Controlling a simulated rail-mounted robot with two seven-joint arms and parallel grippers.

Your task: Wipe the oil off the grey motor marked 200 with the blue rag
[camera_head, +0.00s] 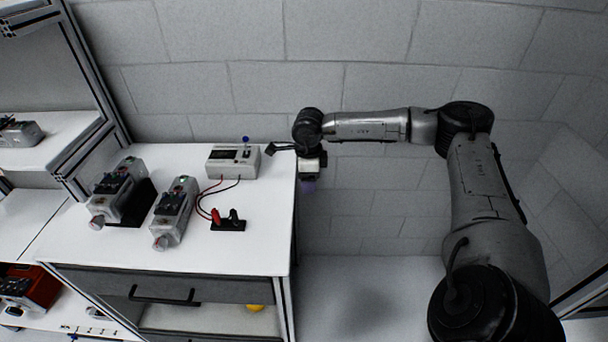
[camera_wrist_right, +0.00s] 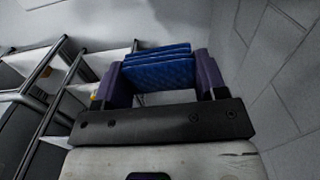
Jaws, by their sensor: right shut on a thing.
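My right gripper (camera_head: 308,187) hangs just past the right edge of the white worktop, pointing down. In the right wrist view its two purple fingers (camera_wrist_right: 160,84) are shut on the folded blue rag (camera_wrist_right: 157,68). Two grey motors stand on the worktop, a left one (camera_head: 121,192) beside a black block and a right one (camera_head: 172,212) nearer the middle. Both are well left of the gripper. The 200 marking and any oil are too small to make out, so I cannot tell which motor is which. My left gripper is not in view.
A light grey meter box (camera_head: 233,162) sits at the back of the worktop (camera_head: 265,235), with red and black leads running to a small black stand (camera_head: 229,222). A drawer (camera_head: 170,290) lies below. A red object (camera_head: 28,288) is at lower left. The worktop's right part is clear.

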